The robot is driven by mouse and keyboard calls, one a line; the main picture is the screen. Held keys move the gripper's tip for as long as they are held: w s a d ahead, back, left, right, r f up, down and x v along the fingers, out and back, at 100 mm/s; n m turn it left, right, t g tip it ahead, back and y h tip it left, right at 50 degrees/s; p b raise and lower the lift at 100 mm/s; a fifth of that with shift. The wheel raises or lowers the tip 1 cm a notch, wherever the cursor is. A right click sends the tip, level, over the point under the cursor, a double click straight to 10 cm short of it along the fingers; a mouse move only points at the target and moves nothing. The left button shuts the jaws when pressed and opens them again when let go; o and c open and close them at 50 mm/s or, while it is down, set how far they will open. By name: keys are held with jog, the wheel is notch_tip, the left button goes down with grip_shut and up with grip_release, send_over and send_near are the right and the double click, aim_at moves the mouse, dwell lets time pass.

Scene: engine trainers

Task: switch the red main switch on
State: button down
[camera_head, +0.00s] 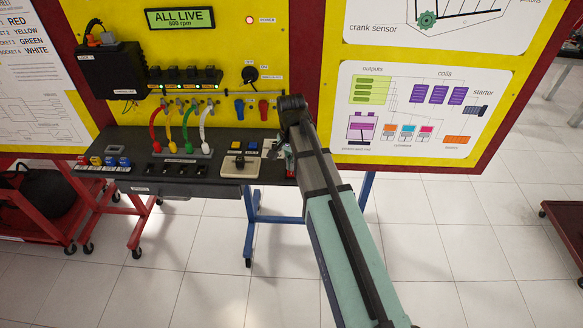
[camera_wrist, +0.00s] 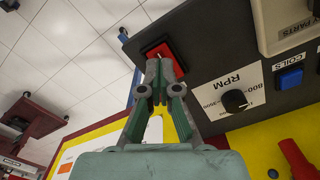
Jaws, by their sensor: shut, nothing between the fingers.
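The red main switch (camera_wrist: 176,52) is a red rocker in a black frame on the dark bench top in the wrist view. My gripper (camera_wrist: 158,66) is shut and empty, its fingertips over the near part of the switch in that view. I cannot tell whether they touch it or which way the rocker is tilted. The display (camera_head: 180,18) reads "ALL LIVE" with an rpm line below. The power lamp (camera_head: 249,20) has a red ring.
The RPM knob (camera_wrist: 235,101) and a blue button (camera_wrist: 290,77) sit beside the switch in the wrist view. Coloured leads (camera_head: 185,135) and a beige block (camera_head: 240,165) stand left along the bench (camera_head: 225,190). The yellow panel (camera_head: 240,60) rises behind.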

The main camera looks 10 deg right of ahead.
aim_at(291, 173)
jog(key=shift+r+p, duration=1.5)
jog(key=shift+r, duration=0.9)
